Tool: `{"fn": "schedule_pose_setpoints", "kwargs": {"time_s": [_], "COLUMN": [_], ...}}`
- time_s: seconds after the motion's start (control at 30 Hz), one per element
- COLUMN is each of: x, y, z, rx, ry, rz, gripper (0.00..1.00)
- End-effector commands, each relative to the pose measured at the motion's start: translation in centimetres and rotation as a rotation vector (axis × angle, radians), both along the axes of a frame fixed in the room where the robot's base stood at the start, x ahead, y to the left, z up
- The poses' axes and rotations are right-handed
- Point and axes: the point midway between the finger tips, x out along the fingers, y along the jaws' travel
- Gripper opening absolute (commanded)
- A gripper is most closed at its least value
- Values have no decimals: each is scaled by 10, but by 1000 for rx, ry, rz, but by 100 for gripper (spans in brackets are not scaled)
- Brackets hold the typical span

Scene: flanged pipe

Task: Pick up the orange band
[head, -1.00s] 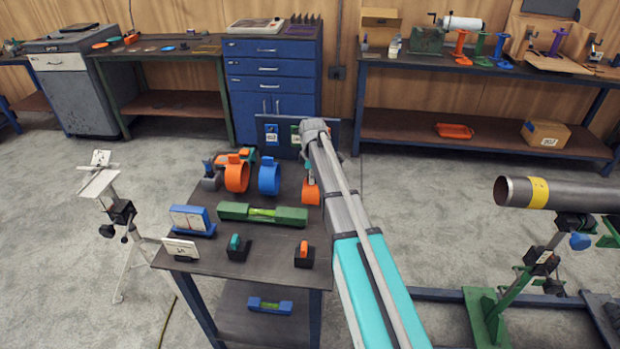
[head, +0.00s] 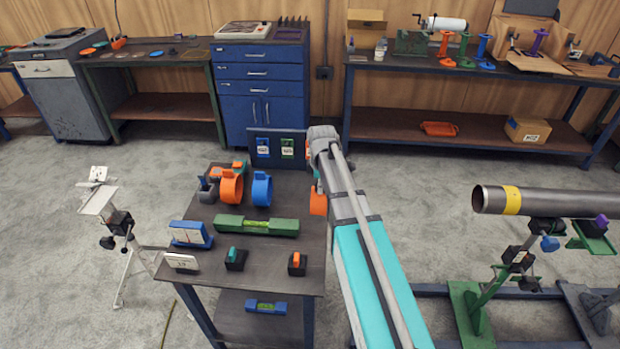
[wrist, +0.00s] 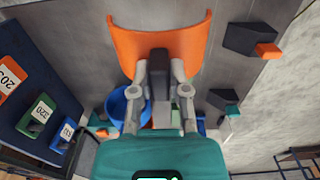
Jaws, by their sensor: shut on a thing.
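The orange band (wrist: 160,42) is a curved shell, large in the upper middle of the wrist view. My gripper (wrist: 163,68) is shut on a dark grey block at the band's lower middle, between the two fingers. In the head view the band (head: 318,203) shows beside my forearm at the table's right edge, partly hidden by the arm. My gripper itself is hidden there behind the arm. The band looks held above the tabletop, though the height is hard to tell.
The dark table (head: 262,270) carries an orange ring (head: 229,188), a blue ring (head: 262,190), a green level (head: 257,226) and small black blocks. A sign board (head: 277,148) stands at its back. A steel pipe with a yellow stripe (head: 511,200) rests on stands at right.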

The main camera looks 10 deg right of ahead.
Motion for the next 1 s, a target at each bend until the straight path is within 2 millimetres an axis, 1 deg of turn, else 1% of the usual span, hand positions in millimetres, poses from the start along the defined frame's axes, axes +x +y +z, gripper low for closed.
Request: {"fn": "schedule_pose_setpoints", "kwargs": {"time_s": [0.03,0.1,0.3,1.0], "x": [-10,-16,-26,-28], "y": [-2,-5,-9,-10], "z": [6,9,13,13], "rx": [0,0,0,0], "ry": [0,0,0,0], "rz": [0,0,0,1], "gripper": [0,0,0,0]}}
